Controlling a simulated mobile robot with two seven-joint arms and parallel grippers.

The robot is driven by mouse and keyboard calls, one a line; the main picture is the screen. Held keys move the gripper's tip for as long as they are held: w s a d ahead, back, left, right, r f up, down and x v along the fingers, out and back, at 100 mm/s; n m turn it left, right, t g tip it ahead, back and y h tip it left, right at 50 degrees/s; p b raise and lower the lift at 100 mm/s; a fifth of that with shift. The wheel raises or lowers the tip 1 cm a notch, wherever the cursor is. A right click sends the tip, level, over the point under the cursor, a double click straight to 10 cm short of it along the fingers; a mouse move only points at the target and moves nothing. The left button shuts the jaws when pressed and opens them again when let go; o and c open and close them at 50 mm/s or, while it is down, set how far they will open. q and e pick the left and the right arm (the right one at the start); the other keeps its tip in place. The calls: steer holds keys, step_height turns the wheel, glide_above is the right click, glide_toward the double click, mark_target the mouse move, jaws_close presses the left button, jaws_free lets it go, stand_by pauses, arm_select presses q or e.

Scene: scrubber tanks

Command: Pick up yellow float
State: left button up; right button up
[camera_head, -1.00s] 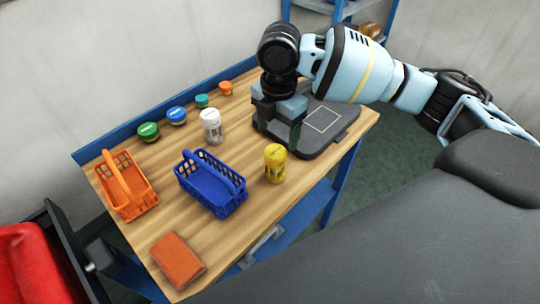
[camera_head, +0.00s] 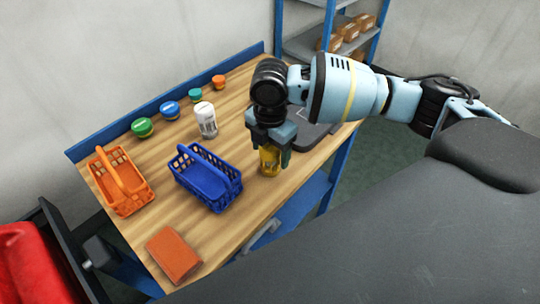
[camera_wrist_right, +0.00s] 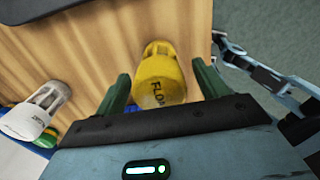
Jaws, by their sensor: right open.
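The yellow float (camera_head: 269,161) stands on the wooden workbench, right of the blue basket. My right gripper (camera_head: 270,150) is over it, pointing down, and covers its upper part in the head view. In the right wrist view the yellow float (camera_wrist_right: 160,80), marked with dark letters, lies between the two green fingers of my right gripper (camera_wrist_right: 162,88). The fingers are open, with a visible gap on either side of the float. My left gripper is not in view.
A blue basket (camera_head: 205,182) stands close left of the float, with an orange basket (camera_head: 121,184) further left. A white float (camera_head: 206,120) and several coloured lidded jars (camera_head: 142,127) stand behind. A dark tray (camera_head: 312,132) lies behind right; an orange block (camera_head: 173,255) is in front.

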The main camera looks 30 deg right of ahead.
steer(key=c, duration=1.1)
steer(key=shift+r, duration=0.2)
steer(key=shift+r, duration=0.65)
steer(key=shift+s+d+r, duration=0.1)
steer(key=shift+s+r, duration=0.1)
steer(key=shift+r, duration=0.85)
steer(key=s+d, duration=0.1)
steer(key=s, duration=0.4)
steer(key=s+d, duration=0.2)
steer(key=s, duration=0.2)
steer(key=s+d+r+p, duration=0.1)
steer(key=s+d, duration=0.1)
steer(key=s, duration=0.3)
steer(key=shift+s+r, duration=0.1)
steer(key=shift+s, duration=0.25)
